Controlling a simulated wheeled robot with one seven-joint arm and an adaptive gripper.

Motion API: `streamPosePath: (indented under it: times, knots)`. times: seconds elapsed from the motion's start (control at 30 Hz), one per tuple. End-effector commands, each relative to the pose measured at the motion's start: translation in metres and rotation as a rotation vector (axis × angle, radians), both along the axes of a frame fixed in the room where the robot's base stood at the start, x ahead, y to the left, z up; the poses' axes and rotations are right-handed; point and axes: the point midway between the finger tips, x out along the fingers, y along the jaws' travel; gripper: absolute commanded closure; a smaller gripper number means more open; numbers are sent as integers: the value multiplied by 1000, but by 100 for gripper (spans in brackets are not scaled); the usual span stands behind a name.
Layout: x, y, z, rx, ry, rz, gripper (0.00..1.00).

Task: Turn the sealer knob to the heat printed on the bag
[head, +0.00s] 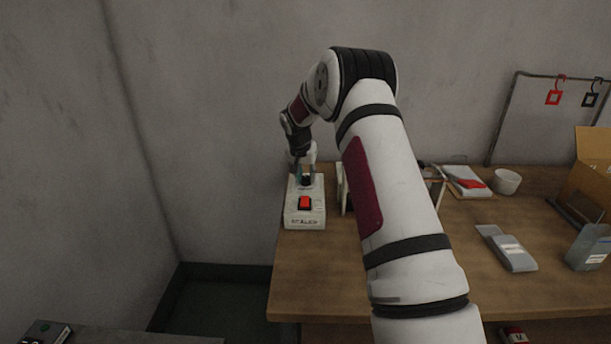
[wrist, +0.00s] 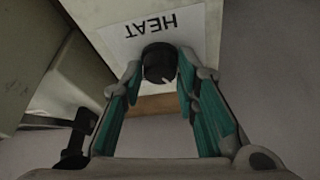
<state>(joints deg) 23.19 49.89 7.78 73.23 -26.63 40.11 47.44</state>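The sealer (head: 305,215) is a pale box with a red switch (head: 305,203) on top, at the left end of the table. Its black knob (wrist: 158,63) has a light pointer mark and sits by the printed word HEAT, which reads upside down in the wrist view. My gripper (wrist: 157,72) is over the knob, its green-padded fingers apart on either side of it; I cannot tell whether they touch it. In the head view my gripper (head: 303,172) is at the sealer's far end. A grey bag with a white label (head: 512,253) lies on the table; its print is too small to read.
The wooden table (head: 460,290) runs to the right. Another grey bag (head: 590,247) stands by an open cardboard box (head: 585,180). A white cup (head: 507,181) stands at the back. A rack with red and black tags (head: 554,97) is behind. My arm hides the table's middle.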

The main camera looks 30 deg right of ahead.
Motion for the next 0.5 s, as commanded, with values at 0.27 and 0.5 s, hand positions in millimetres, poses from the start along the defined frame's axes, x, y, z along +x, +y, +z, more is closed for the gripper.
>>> streamPosePath:
  times: [0.27, 0.5]
  knots:
    - [-1, -1, 0, 2, -1, 42, 100]
    - [-2, -2, 0, 2, 0, 203, 100]
